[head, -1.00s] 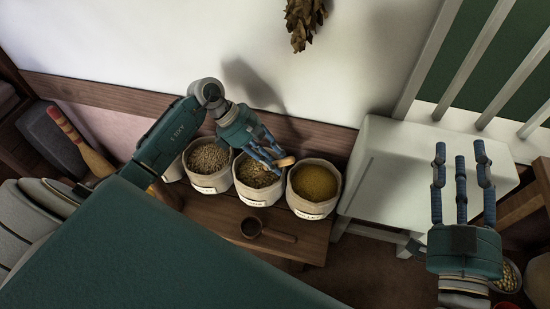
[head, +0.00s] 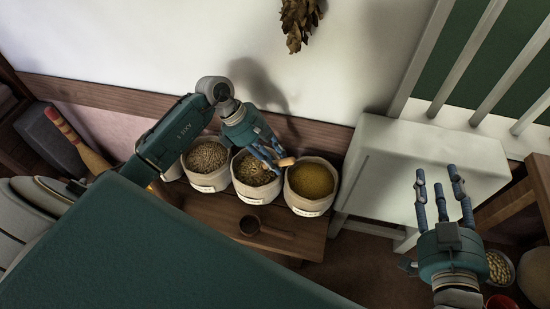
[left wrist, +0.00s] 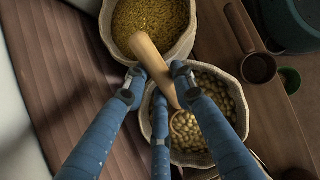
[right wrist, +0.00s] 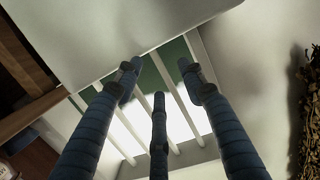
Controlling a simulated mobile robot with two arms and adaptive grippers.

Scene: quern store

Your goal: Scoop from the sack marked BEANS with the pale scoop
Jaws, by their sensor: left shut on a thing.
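My left gripper (head: 272,158) is shut on the handle of the pale scoop (head: 286,162) over the middle sack (head: 252,190). In the left wrist view the gripper (left wrist: 153,78) holds the pale wooden scoop (left wrist: 150,58) at a slant. Its lower end reaches in among the large pale beans in the sack (left wrist: 198,160); the fingers partly hide it, so I cannot tell how full it is. The sacks' labels are too small to read. My right gripper (head: 441,183) is open and empty in front of the white cabinet, far from the sacks.
A sack of yellow grain (head: 311,208) stands right of the middle sack, and a sack of pale grain (head: 207,184) left of it. A dark scoop (head: 277,233) lies on the wooden bench (head: 222,212) in front. The white cabinet (head: 425,150) stands at right.

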